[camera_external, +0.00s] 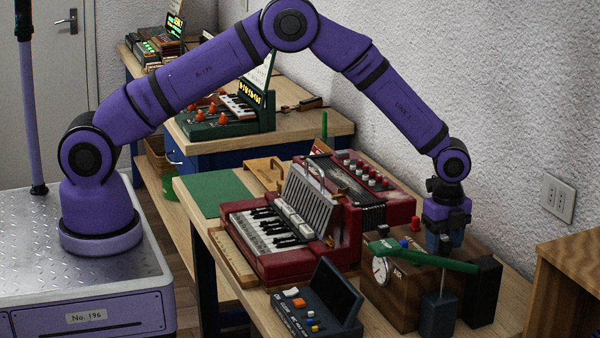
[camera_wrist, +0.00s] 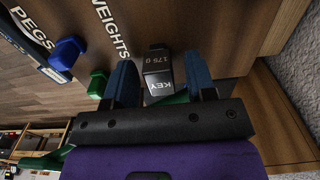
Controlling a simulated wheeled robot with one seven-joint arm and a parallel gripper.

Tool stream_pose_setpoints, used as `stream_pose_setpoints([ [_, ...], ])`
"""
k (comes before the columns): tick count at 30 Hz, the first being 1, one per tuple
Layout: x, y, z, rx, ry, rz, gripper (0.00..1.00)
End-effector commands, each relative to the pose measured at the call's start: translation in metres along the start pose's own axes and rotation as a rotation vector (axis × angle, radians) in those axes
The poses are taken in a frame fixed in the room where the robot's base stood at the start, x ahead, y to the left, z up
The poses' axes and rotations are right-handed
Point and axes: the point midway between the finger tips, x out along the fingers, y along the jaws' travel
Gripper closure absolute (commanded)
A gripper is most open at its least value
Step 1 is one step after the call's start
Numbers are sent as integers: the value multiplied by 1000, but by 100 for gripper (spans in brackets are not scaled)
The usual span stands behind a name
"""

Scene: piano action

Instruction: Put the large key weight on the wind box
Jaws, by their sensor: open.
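A dark grey block marked "KEY 175 g" (camera_wrist: 158,75) shows in the wrist view between the two blue fingers of my gripper (camera_wrist: 160,64). The fingers are apart, one on each side of it; I cannot tell whether they touch it. In the external view my gripper (camera_external: 444,240) points down at the brown wooden box with a round gauge and "AIR" lettering (camera_external: 402,300), which looks like the wind box. The block between the fingers cannot be made out there.
A green bar (camera_external: 425,257) crosses in front of my gripper. A dark blue post (camera_external: 438,314) and a black block (camera_external: 483,292) stand close by. A red accordion-like keyboard (camera_external: 290,235) is left. The wrist view shows a blue block (camera_wrist: 68,53) and a green block (camera_wrist: 97,84).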

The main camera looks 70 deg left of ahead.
Motion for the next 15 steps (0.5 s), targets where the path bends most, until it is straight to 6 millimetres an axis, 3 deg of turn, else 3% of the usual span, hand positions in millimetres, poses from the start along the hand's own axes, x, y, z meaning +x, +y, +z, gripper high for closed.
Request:
stream_pose_setpoints([
  [7,-16,0,0,0,1,-2,49],
  [15,-70,-1,0,0,1,-3,49],
])
